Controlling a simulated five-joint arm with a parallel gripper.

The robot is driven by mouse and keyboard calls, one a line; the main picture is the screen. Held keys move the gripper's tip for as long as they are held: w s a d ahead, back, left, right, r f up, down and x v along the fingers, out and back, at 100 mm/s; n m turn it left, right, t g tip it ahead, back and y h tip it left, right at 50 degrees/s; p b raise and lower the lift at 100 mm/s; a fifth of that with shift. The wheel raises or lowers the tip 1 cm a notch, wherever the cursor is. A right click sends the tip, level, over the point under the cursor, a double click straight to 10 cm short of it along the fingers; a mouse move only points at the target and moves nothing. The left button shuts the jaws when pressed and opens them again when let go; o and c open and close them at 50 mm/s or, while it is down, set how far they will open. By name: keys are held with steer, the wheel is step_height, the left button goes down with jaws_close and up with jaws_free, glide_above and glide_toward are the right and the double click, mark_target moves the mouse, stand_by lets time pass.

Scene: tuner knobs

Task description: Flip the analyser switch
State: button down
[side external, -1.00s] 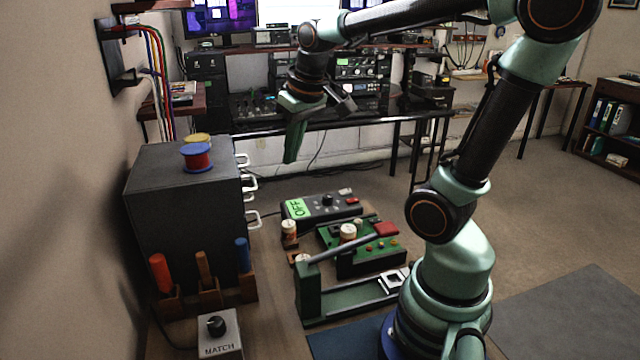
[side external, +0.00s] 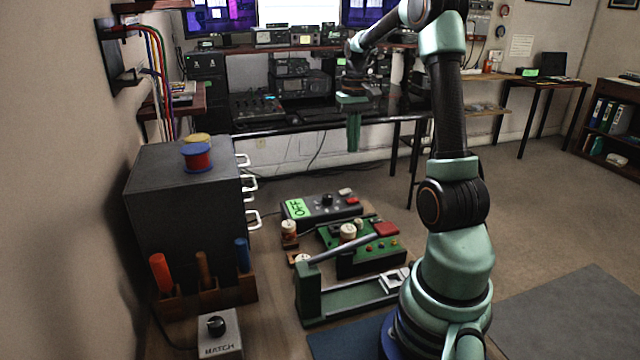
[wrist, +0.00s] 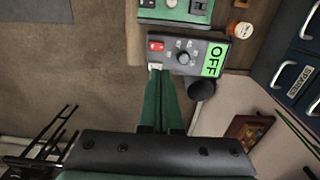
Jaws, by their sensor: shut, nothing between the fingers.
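My gripper (side external: 353,149) has green fingers pointing down, shut and empty. It appears raised above the analyser's far side, apart from it. The wrist view also shows its fingers (wrist: 159,74) together.
A green circuit board device (side external: 370,258) and a green lever press (side external: 345,298) stand nearer than the analyser. A dark drawer cabinet (side external: 185,225), handled tools in a wooden rack (side external: 210,290) and a MATCH knob box (side external: 218,335) are at left. Floor beyond the analyser is clear.

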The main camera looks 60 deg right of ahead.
mark_target(349, 200)
step_height(349, 200, down, 14)
steer(key=shift+a, duration=0.1)
stand_by(0.7)
